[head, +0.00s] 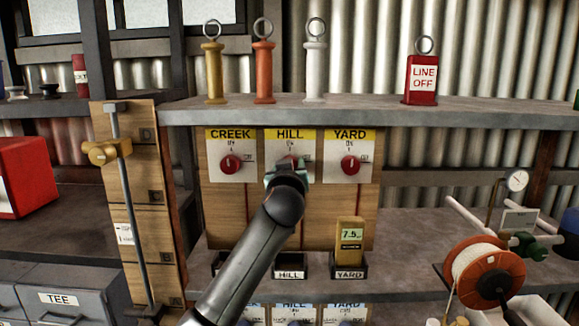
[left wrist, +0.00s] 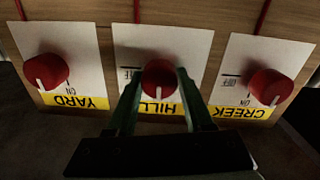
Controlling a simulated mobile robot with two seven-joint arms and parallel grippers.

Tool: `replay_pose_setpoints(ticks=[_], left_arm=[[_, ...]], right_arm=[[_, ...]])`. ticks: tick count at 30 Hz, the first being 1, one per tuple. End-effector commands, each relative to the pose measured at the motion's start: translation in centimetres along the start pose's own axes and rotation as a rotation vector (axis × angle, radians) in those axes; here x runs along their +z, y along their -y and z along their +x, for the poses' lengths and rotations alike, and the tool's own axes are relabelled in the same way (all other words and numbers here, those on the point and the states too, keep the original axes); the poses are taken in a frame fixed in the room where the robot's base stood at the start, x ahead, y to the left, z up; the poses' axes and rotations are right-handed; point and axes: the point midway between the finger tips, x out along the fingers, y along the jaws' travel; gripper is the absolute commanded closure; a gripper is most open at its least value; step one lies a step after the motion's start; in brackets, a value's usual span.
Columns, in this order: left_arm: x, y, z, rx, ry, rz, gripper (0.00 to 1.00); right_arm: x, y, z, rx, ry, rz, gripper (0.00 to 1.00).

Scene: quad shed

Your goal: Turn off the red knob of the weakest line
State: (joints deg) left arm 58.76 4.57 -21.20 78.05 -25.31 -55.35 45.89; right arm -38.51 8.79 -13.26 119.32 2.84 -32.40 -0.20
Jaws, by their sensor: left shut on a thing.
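Three red knobs sit on white plates in a row on a wooden board: CREEK (head: 230,164), HILL (left wrist: 158,78) and YARD (head: 350,165). My left gripper (head: 287,178) is at the HILL knob, and in the left wrist view its two fingers (left wrist: 158,90) are shut on that knob from both sides. In that upside-down view the white marks of the YARD knob (left wrist: 46,72), HILL knob and CREEK knob (left wrist: 270,86) all point toward the name strips, on the ON side. A yellow meter (head: 349,241) showing about 7.5 stands in the YARD holder. My right gripper is out of view.
The HILL holder (head: 290,272) below the board looks empty; my arm partly covers the CREEK holder. The shelf above holds yellow, orange and white ringed handles (head: 264,72) and a red LINE OFF tag (head: 422,80). An orange reel (head: 484,275) stands at right.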

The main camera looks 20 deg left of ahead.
Motion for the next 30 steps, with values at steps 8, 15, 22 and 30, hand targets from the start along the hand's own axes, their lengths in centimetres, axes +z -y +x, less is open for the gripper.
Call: replay_pose_setpoints(ticks=[8,15,22,30], left_arm=[[0.0,0.0,0.0,-0.001,0.001,0.0,0.88],[0.0,0.0,0.0,-0.001,0.001,0.002,1.0],[-0.2,0.0,0.0,0.0,0.003,0.05,1.0],[-0.4,-0.1,0.0,-0.001,0.01,0.228,1.0]], right_arm=[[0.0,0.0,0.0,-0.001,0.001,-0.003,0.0],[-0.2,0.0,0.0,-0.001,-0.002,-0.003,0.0],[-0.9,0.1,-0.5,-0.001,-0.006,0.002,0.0],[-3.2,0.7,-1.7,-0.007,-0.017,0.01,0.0]])
